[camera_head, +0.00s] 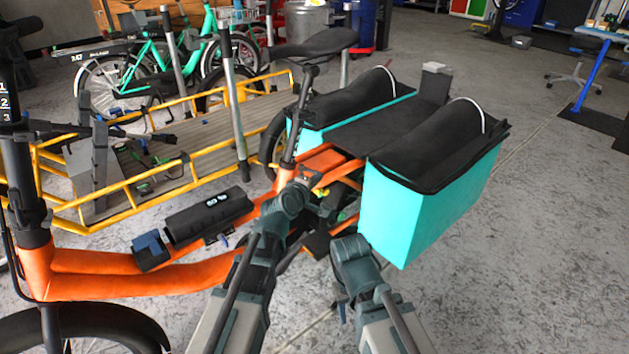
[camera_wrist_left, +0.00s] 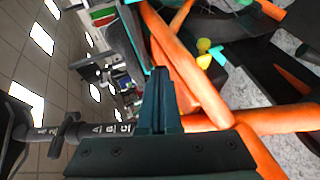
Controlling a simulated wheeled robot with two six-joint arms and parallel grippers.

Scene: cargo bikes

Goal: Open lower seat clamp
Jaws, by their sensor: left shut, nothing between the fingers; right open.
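The orange cargo bike (camera_head: 120,278) stands across the head view. Its dark seat post (camera_head: 298,125) rises from the orange frame to the black saddle (camera_head: 316,42). My left gripper (camera_head: 308,178) is at the foot of the seat post, beside the frame; its fingers are shut and empty. In the left wrist view the shut fingers (camera_wrist_left: 159,98) point at the orange tubes (camera_wrist_left: 190,75), and the post marked with letters (camera_wrist_left: 112,128) runs in from the left. The lower seat clamp cannot be made out clearly; my gripper covers that area. My right gripper (camera_head: 345,300) is open, low and right of the left one.
Turquoise panniers with black lids (camera_head: 425,215) hang at the rear, close right of my grippers. A black battery-like case (camera_head: 208,216) lies along the orange frame. A yellow-railed cargo bed (camera_head: 130,190) stands behind. The floor at the lower right is clear.

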